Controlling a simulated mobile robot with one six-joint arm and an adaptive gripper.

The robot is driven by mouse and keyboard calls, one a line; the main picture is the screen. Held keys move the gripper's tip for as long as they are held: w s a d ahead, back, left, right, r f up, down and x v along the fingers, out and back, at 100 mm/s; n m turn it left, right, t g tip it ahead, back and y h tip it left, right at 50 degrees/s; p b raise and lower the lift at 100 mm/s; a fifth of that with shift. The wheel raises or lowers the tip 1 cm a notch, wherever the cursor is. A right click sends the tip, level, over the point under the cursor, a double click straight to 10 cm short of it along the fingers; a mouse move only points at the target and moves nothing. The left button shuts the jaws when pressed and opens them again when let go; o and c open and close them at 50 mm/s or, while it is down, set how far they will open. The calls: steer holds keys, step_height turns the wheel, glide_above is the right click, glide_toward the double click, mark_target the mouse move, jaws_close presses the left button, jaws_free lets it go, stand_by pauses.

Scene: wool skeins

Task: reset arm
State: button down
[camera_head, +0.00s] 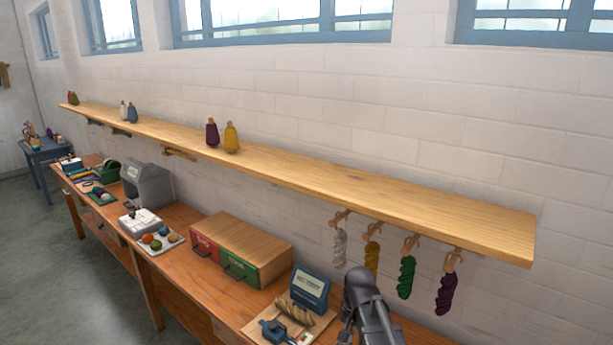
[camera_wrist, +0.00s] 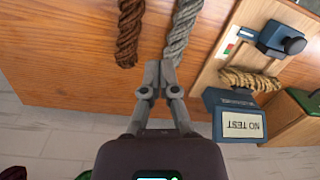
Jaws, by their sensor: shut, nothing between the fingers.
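My gripper (camera_wrist: 160,74) is shut and empty in the wrist view, its two fingertips together. It is over the wooden bench (camera_wrist: 80,85), close in the picture to the lower end of a grey skein (camera_wrist: 183,30). A brown skein (camera_wrist: 129,35) lies left of the grey one. Neither skein is between the fingers. In the head view my dark arm (camera_head: 370,305) stands at the bottom, in front of the bench and below the hanging skeins. It hides part of the bench there.
Grey, yellow (camera_head: 371,260), green (camera_head: 406,277) and purple (camera_head: 447,293) skeins hang from pegs under the long shelf (camera_head: 420,215). A red-and-green drawer box (camera_head: 245,245) stands further left.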

steer(key=s+d+n+h, duration=0.1)
steer(key=s+d+n, duration=0.3)
steer(key=s, duration=0.3)
steer(key=shift+s+d, duration=0.3)
steer(key=shift+d, duration=0.6)
